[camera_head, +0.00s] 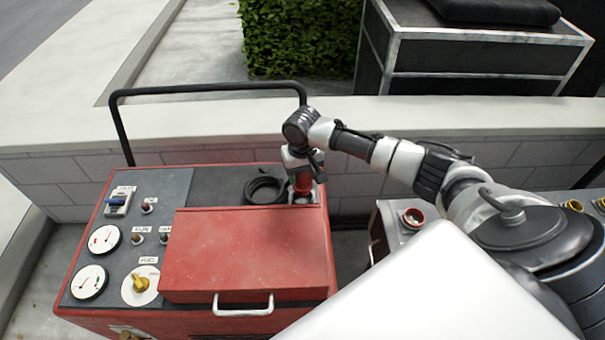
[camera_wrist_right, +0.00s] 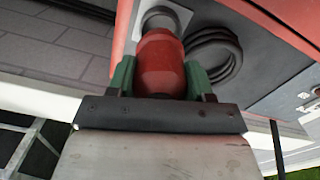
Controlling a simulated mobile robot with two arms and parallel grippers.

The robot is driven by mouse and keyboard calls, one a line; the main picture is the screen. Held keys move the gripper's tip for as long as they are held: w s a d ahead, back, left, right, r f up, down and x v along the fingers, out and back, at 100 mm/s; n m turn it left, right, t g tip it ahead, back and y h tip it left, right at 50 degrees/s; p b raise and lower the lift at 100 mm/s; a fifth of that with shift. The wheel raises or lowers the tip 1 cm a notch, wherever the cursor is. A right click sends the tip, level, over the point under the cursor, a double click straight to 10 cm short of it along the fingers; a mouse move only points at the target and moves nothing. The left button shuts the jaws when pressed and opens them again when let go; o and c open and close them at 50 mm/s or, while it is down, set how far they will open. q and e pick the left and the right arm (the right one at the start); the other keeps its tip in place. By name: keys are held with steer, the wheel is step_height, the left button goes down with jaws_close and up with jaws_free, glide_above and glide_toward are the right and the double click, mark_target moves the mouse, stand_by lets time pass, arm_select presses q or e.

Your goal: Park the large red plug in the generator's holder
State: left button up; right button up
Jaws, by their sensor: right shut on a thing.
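The large red plug (camera_wrist_right: 160,65) is between the green-padded fingers of my right gripper (camera_wrist_right: 160,78) in the right wrist view. The gripper is shut on it. The plug's far end meets a grey round holder (camera_wrist_right: 162,20) on a light plate of the generator; I cannot tell how deep it sits. In the head view the plug (camera_head: 302,184) shows below my right wrist, at the back right corner of the red generator (camera_head: 245,245). The holder is mostly hidden there. My left gripper is not in view.
A coiled black cable (camera_head: 266,190) lies left of the plug on the generator's dark top. A black handle bar (camera_head: 205,90) rises behind. A grey box with a red-rimmed round socket (camera_head: 414,218) stands to the right. A low white-topped wall (camera_head: 200,120) runs behind.

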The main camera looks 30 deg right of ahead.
mark_target(302, 185)
steer(key=shift+f, duration=0.5)
stand_by(0.7)
steer(key=shift+f+p, duration=0.15)
steer(key=shift+p, duration=0.65)
stand_by(0.4)
steer(key=shift+f+p, duration=0.1)
steer(key=shift+p, duration=0.25)
steer(key=shift+f+b, duration=0.55)
steer(key=shift+f, duration=1.15)
stand_by(0.5)
steer(key=o, duration=1.2)
steer(key=shift+c, duration=0.2)
steer(key=shift+o, duration=0.5)
steer(key=shift+o, duration=1.1)
steer(key=shift+r, duration=0.1)
